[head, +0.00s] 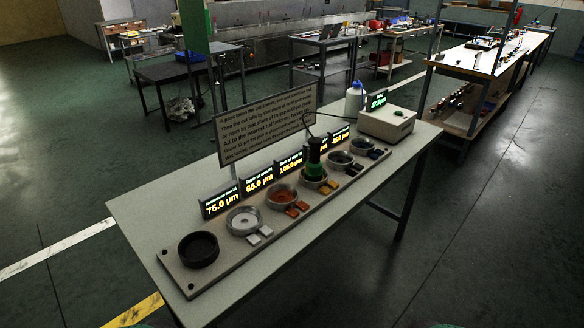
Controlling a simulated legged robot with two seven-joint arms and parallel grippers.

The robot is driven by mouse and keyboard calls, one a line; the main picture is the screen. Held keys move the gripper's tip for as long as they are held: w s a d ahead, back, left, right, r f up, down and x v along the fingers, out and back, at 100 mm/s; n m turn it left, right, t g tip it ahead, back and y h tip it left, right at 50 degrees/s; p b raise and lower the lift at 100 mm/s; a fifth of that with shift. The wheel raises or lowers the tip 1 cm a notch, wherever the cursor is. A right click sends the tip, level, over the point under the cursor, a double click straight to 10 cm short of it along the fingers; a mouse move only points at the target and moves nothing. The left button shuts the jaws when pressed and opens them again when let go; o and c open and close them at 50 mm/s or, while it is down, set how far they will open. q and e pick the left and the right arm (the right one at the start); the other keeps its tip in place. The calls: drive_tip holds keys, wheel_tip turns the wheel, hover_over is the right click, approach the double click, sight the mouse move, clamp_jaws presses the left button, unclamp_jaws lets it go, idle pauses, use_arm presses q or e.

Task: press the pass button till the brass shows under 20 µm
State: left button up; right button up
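A light box (386,124) stands at the far right end of the near table. A small green-lit display (376,99) on it shows a µm reading, possibly about 37; the digits are too small to be sure. A small dark knob or button (398,113) sits on the box top; I cannot tell whether it is the pass button. A dark-and-green upright tool (314,158) stands at a dish in the row on the grey board (232,262). I cannot tell which item is brass. Neither gripper shows.
Several dishes, including a black one (198,249) and a rust-coloured one (282,195), line the board. Amber displays (220,203) stand behind them, under a text sign (266,122). A white bottle (354,98) stands beside the box. The table's (150,225) left end is bare.

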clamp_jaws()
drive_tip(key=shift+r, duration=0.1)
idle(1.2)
